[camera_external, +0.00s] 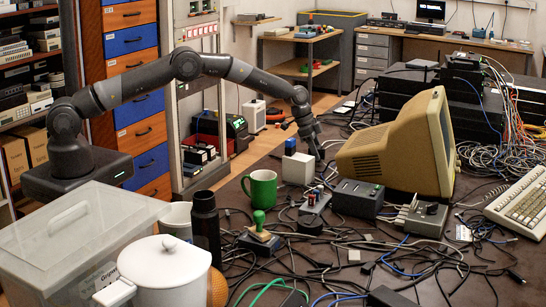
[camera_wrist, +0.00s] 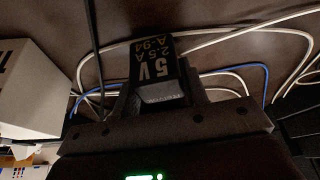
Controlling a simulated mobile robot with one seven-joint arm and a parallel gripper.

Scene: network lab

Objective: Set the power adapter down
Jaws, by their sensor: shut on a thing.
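The power adapter (camera_wrist: 152,68) is a small black block with pale print reading "5V 2.5A A-94". In the wrist view it sits between the fingers of my gripper (camera_wrist: 160,84), which is shut on it. In the external view my gripper (camera_external: 317,150) points down just behind and right of a white box, low over the cluttered table (camera_external: 232,190). I cannot make out the adapter there. Whether its underside touches the table cannot be told.
A beige monitor (camera_external: 385,150) is to the right, a green mug (camera_external: 262,188) to the left. White and blue cables (camera_wrist: 232,73) run around the adapter.

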